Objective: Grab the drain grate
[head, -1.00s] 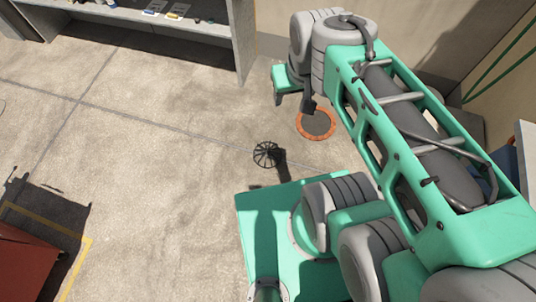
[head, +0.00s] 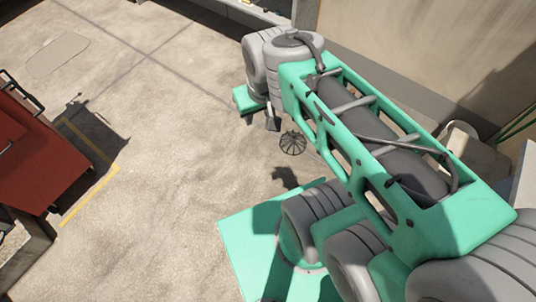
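The drain grate (head: 293,142) is a dark, round, domed wire piece lying on the concrete floor, just left of my arm's long green link and beyond my green base. My gripper (head: 270,119) hangs at the far end of the arm, partly hidden by the wrist joints. Only a dark tip shows below the wrist, a little above and left of the grate in the picture. It appears apart from the grate, and I cannot see whether its fingers are open or shut.
A red cart-like box (head: 38,140) stands at the left, near a yellow floor line (head: 90,196). A beige wall (head: 400,50) runs along the upper right. The bottom of a grey shelf (head: 262,12) shows at the top. The floor left of the arm is clear.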

